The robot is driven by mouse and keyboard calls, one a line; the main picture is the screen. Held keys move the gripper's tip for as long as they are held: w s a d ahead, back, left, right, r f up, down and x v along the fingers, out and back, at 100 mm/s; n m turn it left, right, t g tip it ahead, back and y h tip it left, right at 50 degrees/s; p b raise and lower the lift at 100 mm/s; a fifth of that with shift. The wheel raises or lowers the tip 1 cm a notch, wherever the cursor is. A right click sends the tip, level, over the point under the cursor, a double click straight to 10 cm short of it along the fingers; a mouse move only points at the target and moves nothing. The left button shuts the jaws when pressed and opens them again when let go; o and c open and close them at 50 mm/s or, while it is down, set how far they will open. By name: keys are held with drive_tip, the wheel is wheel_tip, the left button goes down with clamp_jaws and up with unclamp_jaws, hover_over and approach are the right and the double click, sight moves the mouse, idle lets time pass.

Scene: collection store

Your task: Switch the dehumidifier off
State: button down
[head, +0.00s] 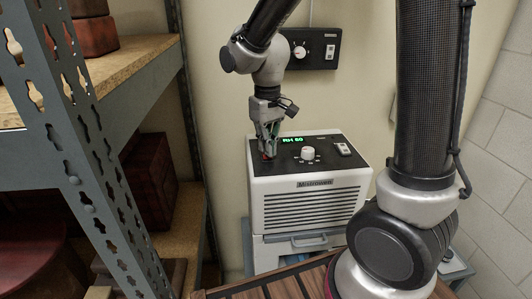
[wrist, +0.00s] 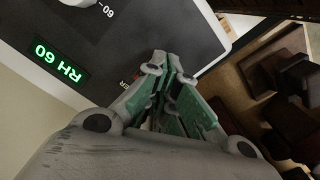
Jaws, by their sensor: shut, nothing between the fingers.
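The dehumidifier (head: 310,208) is a white louvred box with a dark top panel. Its green display (head: 292,140) is lit and reads RH 60, also in the wrist view (wrist: 59,62). A white knob (head: 308,154) and a pale rocker-like control (head: 343,149) sit further right on the panel. My gripper (head: 267,152) points down at the panel's left end, its fingers shut and empty.
A wall control box (head: 312,50) with a dial hangs behind. Metal shelving (head: 75,150) with dark red boxes (head: 150,175) stands close on the left. A slatted wooden surface (head: 285,285) lies in front. A block wall (head: 500,130) is at right.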

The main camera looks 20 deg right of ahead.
drive_tip(key=shift+f, duration=0.55)
drive_tip(key=shift+r, duration=3.55)
drive_tip(key=shift+s+d+f, duration=0.1)
drive_tip(key=shift+s+f, duration=0.1)
drive_tip(key=s+d+r+m+t, duration=0.2)
drive_tip(key=s+d+r, duration=0.1)
drive_tip(key=s+d, duration=0.4)
drive_tip(key=s+d+r+m+t, duration=0.1)
drive_tip(key=s+d+r+t, duration=0.1)
drive_tip(key=s+d, duration=0.5)
drive_tip(key=s+r, duration=0.1)
drive_tip(key=s, duration=0.2)
drive_tip(key=shift+s+d+r+m, duration=0.25)
drive_tip(key=shift+s+d+m, duration=0.05)
drive_tip(key=shift+d+m, duration=0.1)
